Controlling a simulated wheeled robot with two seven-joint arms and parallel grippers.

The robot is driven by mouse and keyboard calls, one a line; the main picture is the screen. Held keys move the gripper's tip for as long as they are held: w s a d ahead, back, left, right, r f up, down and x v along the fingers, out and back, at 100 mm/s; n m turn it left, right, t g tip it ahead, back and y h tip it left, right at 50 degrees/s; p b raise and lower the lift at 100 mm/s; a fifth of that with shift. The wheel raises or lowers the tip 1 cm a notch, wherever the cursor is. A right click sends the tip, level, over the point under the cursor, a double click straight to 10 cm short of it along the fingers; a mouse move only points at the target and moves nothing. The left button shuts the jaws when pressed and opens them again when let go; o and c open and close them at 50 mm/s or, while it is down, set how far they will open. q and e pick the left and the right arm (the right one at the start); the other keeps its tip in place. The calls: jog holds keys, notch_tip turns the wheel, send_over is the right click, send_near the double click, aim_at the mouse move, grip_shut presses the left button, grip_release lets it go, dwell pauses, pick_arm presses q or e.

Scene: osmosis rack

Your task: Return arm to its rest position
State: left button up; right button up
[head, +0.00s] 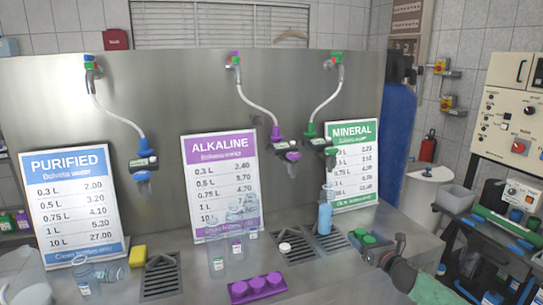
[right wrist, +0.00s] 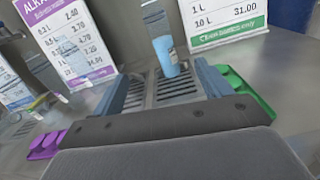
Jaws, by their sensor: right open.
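My right gripper (head: 384,250) is at the lower right of the head view, above the steel counter. In the right wrist view its two fingers (right wrist: 168,88) are spread apart with nothing held between them. A clear bottle with blue liquid (head: 325,217) stands upright on the right-hand drain grate, below the mineral tap (head: 325,143). It also shows in the right wrist view (right wrist: 166,55), beyond the fingertips and apart from them. My left gripper is not in view.
A green cap tray (head: 357,241) lies close beside my right gripper. A purple cap tray (head: 257,287) is at the front. Empty bottles (head: 216,257) stand near the alkaline sign (head: 220,180). A yellow sponge (head: 137,256) lies left. A blue cylinder (head: 396,135) stands behind right.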

jog(key=d+m+g+h, duration=0.1)
jog(key=d+m+h, duration=0.25)
jog(key=m, duration=0.65)
jog(key=d+m+g+h, duration=0.1)
jog(key=d+m+h, duration=0.3)
jog(key=m, duration=0.7)
jog(key=s+a+f+m+g, duration=0.4)
jog(key=s+a+f+m, duration=0.3)
jog(key=s+f, duration=0.4)
jog(key=s+a+f+m+g, duration=0.4)
jog(key=s+a+f+m, duration=0.2)
jog(key=s+f, duration=0.45)
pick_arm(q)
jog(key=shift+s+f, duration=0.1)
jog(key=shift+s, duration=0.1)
pick_arm(e)
jog(key=s+a+f+m+g, duration=0.1)
jog(key=s+a+f+g, duration=0.1)
jog(key=s+f, duration=0.4)
jog(key=s+a+f+m+g+y, duration=0.1)
jog(key=s+a+f, duration=0.4)
jog(key=s, duration=1.1)
jog(key=s+a+f+g+y, duration=0.1)
jog(key=s+a+f+g, duration=0.1)
jog(key=s+f, duration=0.6)
jog(key=s+a, duration=0.1)
jog(key=s, duration=0.2)
jog(key=shift+a+f+m+g, duration=0.15)
jog(key=shift+a+m+g, duration=0.05)
jog(key=shift+m+g, duration=0.2)
